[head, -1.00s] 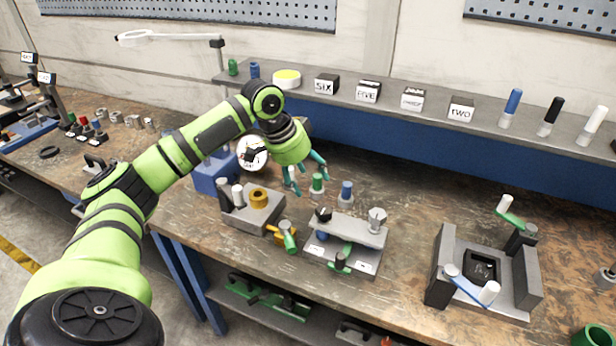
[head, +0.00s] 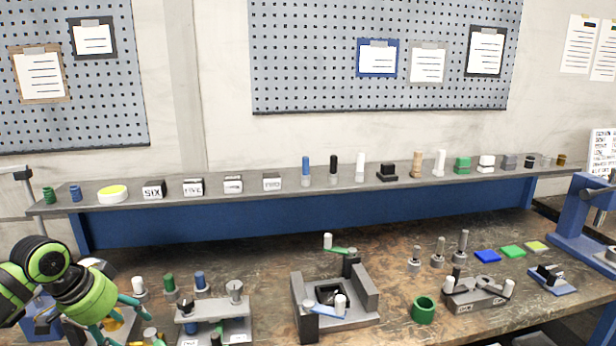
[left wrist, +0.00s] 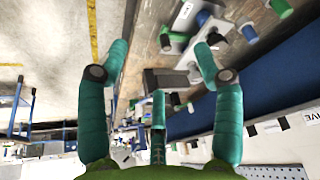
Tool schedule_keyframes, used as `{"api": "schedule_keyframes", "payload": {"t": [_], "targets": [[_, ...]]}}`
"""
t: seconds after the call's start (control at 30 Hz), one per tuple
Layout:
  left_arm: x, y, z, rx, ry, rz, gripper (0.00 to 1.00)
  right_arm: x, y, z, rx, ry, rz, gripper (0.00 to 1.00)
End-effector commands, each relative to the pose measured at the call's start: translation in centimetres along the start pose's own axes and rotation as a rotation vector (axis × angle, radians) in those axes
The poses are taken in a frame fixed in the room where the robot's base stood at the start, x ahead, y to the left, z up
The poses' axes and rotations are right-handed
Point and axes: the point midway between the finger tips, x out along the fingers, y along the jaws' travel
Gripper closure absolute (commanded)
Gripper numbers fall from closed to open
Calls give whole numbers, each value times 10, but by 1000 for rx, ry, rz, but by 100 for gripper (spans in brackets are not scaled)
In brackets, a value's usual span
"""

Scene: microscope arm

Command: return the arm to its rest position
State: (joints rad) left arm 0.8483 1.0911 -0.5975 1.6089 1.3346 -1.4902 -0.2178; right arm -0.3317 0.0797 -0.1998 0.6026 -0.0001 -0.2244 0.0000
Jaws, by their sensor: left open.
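My left gripper (head: 118,318) is at the lower left of the head view, on my green left arm. Its teal fingers are spread and hold nothing. They are over the workbench (head: 265,275), close to a white-topped peg (head: 138,286), with a green peg (head: 169,284) just to the right. I cannot tell whether they touch. In the left wrist view the gripper (left wrist: 158,62) is open, with blurred bench parts beyond. At the left edge, part of a grey jointed arm on a post (head: 22,175) stands by the shelf; the rest is out of frame. My right gripper is not in view.
A raised shelf (head: 330,180) with blocks and pegs runs along the back. A grey fixture (head: 365,290), a green ring (head: 423,310) and a blue press (head: 582,215) stand farther right. Pegboards (head: 380,80) hang behind. A bare bench patch lies behind the grey fixture.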

Motion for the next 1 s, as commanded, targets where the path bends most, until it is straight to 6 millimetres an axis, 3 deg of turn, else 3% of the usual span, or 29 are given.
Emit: {"api": "schedule_keyframes", "payload": {"t": [0.03,0.17,0.37,0.53,0.7,0.83,1.0], "targets": [[24,20,4,32,-25,23,33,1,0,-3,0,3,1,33],[60,52,12,85,-56,31,33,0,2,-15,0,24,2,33],[116,117,32,153,-78,50,33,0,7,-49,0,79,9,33],[157,193,62,160,-57,68,33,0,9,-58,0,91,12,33],[170,257,100,58,-23,51,33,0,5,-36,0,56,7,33],[166,278,126,-41,-18,13,33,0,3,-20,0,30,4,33],[157,291,154,-152,-33,-38,33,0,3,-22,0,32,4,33]]}}
